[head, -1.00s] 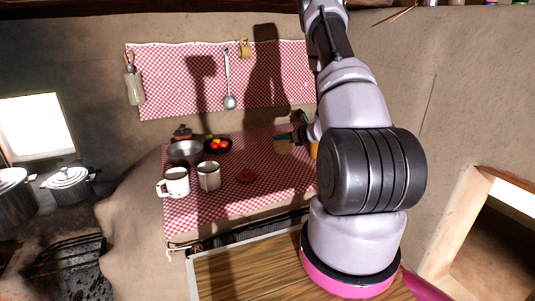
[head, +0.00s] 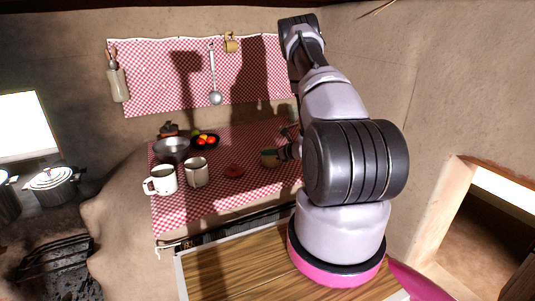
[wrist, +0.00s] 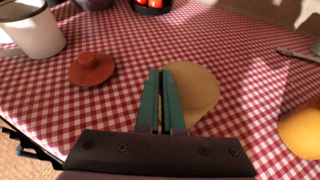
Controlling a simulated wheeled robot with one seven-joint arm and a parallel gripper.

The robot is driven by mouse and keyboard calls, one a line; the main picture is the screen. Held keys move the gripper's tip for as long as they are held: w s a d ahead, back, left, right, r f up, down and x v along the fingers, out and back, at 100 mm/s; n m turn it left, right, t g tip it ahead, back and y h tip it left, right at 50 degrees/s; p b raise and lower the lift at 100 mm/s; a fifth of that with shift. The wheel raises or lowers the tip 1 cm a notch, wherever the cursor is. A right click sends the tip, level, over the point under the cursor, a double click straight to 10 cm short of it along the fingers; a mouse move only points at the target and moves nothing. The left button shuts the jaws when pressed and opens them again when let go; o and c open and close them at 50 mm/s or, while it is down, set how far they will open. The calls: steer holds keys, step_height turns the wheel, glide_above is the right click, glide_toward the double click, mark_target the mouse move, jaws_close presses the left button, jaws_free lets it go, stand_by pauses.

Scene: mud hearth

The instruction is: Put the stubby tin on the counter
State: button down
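A squat, round, tan vessel, which may be the stubby tin, is at the checked counter (head: 222,190) in the head view (head: 269,160). It also shows in the wrist view (wrist: 197,88), partly hidden by my fingers. My gripper (wrist: 161,72) has green fingers close together, with a narrow gap between them. They overlap the left part of the vessel. I cannot tell whether they pinch its rim or are just above it, nor whether its base rests on the cloth.
A red-brown knobbed lid (wrist: 92,69) lies left of my fingers. A yellow-orange thing (wrist: 302,130) is at the right. Two pale mugs (head: 162,180) (head: 197,172), a metal bowl (head: 172,149) and a dark dish of fruit (head: 205,141) stand further left. Bare cloth lies around the lid.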

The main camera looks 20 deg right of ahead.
steer(key=c, duration=1)
jaws_free()
steer(key=shift+f, duration=0.1)
steer(key=v, duration=1.2)
steer(key=s+a+r+n+g+y, duration=0.35)
steer(key=a+r+n, duration=0.35)
steer(key=a+r, duration=0.45)
steer(key=s+a+r+n+g+y, duration=0.2)
steer(key=a+r+n+g, duration=0.2)
steer(key=a+r+n, duration=0.7)
steer(key=s+r+n+h, duration=0.3)
steer(key=s+r, duration=0.3)
steer(key=s+r+n+t+h, duration=0.1)
steer(key=s+r+n+h, duration=0.2)
steer(key=s+r, duration=0.3)
steer(key=s+r+n+t+h, duration=0.1)
steer(key=s+r+n+h, duration=0.2)
steer(key=s+r, duration=0.2)
steer(key=shift+s+d+r, duration=0.2)
steer(key=shift+s, duration=0.3)
steer(key=shift+s+d+r, duration=0.15)
steer(key=shift+s+r, duration=0.05)
steer(key=shift+s, duration=0.3)
